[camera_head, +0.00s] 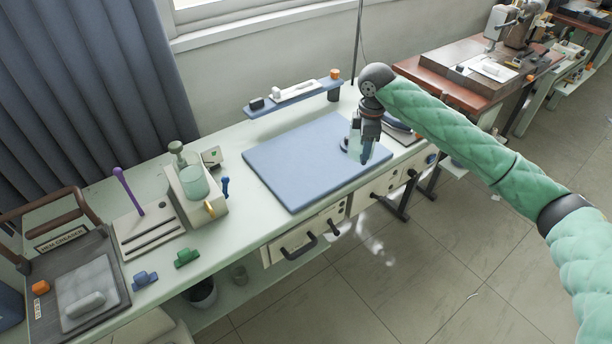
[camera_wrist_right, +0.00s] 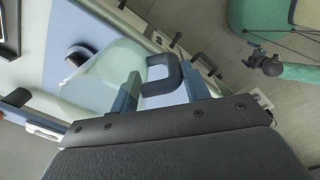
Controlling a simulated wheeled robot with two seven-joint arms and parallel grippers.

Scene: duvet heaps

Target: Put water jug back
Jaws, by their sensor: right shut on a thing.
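The water jug is a clear, pale vessel with a dark handle. In the head view the jug (camera_head: 354,138) is small and partly hidden beside my right gripper (camera_head: 366,152), over the right end of the blue pad. In the right wrist view the jug's clear body (camera_wrist_right: 108,72) lies left of the fingers, and its dark handle (camera_wrist_right: 160,76) is between the two blue-grey fingertips of my right gripper (camera_wrist_right: 162,92). That gripper is shut on the handle. My left gripper is in neither view.
The blue pad (camera_head: 305,165) covers the bench middle. Left of it stands a cream machine (camera_head: 205,207) with a pale green container (camera_head: 194,182). A blue shelf (camera_head: 292,98) with small items runs behind. An iron-like object (camera_head: 400,128) sits at the right.

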